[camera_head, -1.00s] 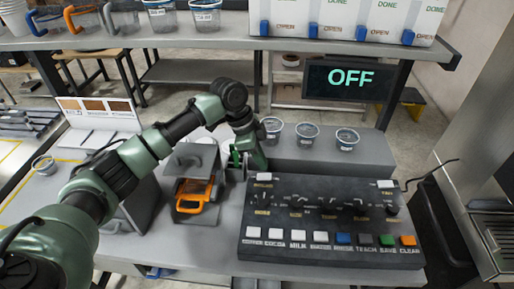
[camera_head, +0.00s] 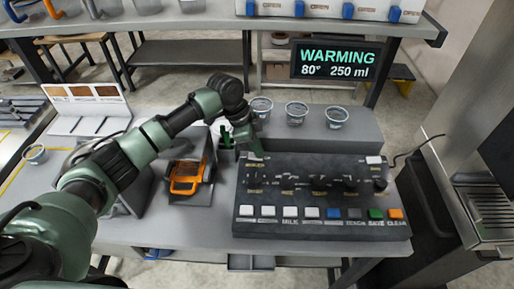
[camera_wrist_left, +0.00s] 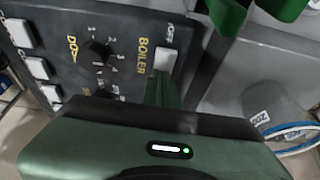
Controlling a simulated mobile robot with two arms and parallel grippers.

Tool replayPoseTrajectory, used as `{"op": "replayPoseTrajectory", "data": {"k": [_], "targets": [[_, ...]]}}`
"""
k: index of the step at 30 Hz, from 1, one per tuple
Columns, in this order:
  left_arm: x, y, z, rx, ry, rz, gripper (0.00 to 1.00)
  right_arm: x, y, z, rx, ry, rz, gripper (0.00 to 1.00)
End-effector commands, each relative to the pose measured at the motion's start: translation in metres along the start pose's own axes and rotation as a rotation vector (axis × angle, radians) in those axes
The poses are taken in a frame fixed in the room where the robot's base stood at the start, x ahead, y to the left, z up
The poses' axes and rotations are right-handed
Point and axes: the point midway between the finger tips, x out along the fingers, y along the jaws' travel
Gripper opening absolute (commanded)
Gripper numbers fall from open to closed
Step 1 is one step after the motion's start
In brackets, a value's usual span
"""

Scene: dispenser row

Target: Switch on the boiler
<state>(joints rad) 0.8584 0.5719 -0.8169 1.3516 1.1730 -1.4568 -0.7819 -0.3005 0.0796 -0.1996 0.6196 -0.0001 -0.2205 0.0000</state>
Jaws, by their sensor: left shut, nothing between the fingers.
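The black control panel (camera_head: 300,230) lies on the grey bench with knobs and a front row of push buttons. The display (camera_head: 337,64) above it reads "WARMING 80° 250 ml". My left gripper (camera_head: 256,153) is shut and empty at the panel's back left corner, where it hides the boiler switch in the head view. In the left wrist view the pale boiler switch (camera_wrist_left: 165,58) shows beside the "BOILER" label, and a green fingertip (camera_wrist_left: 164,90) is right at it. I cannot tell whether they touch. My right gripper is not in view.
Several clear cups, one of them here (camera_head: 297,114), stand on a grey ledge behind the panel. An orange-handled item (camera_head: 186,177) sits left of the panel. A metal machine (camera_head: 490,210) stands at the right. A shelf with blue-tabbed dispensers (camera_head: 300,8) is at the back.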

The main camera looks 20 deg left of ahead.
Motion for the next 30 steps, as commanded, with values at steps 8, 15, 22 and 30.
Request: {"op": "replayPoseTrajectory", "data": {"k": [8,15,22,30], "targets": [[-0.002,0.001,0.01,-0.002,-0.006,0.005,0.0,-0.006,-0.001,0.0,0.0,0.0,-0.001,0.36],[-0.005,0.001,0.018,-0.003,-0.008,0.004,0.0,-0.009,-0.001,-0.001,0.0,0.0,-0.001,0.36],[-0.005,0.001,0.017,-0.002,-0.006,0.003,0.0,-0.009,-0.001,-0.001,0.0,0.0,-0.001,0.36],[-0.016,0.001,0.011,-0.002,-0.003,0.002,0.0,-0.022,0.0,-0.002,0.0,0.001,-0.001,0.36]]}}
